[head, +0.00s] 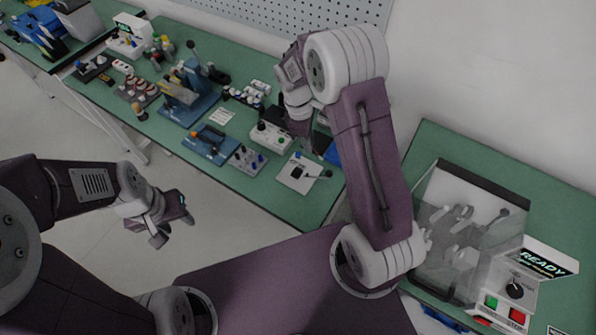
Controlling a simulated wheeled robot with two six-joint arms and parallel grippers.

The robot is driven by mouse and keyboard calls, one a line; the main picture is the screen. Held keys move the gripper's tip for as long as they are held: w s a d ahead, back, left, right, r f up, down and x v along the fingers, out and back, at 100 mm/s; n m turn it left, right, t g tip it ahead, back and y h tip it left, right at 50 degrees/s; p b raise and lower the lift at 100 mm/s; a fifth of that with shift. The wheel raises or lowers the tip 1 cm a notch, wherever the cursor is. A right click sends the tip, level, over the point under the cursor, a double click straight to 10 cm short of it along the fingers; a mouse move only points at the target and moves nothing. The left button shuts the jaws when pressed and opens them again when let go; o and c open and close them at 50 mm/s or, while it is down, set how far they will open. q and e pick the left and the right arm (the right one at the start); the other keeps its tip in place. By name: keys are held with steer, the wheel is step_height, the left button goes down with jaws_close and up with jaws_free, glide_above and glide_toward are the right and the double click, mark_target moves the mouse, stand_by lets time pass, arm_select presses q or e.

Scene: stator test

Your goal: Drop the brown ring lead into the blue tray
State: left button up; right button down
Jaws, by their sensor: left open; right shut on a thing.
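My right gripper (300,127) points down over the right part of the green bench, near a white box with a green button. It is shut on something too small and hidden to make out. I cannot pick out the brown ring lead. A blue edge (332,153) shows just right of this gripper, partly behind my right arm; it may be the blue tray. My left gripper (174,222) is open and empty over the floor, in front of the bench and well away from it.
A white plate with a black lever (300,174) lies near the bench's front edge. Blue fixtures (210,144), a lever press (190,95) and small parts stand further left. A clear-covered tester reading READY (536,262) stands on another green bench at right.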

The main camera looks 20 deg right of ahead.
steer(key=w+d+n+t+p, duration=0.1)
steer(key=w+d+n+p, duration=0.25)
steer(key=d+n, duration=0.35)
steer(key=w+d+n+t+p, duration=0.1)
steer(key=w+d+n+p, duration=0.2)
steer(key=d+n+p, duration=0.3)
steer(key=s+d+f+b, duration=0.3)
steer(key=d+f+b, duration=0.2)
steer(key=f, duration=0.2)
steer(key=shift+b, duration=0.3)
steer(key=shift+d+f, duration=0.1)
steer(key=shift+d, duration=0.05)
steer(key=c, duration=1.3)
jaws_free()
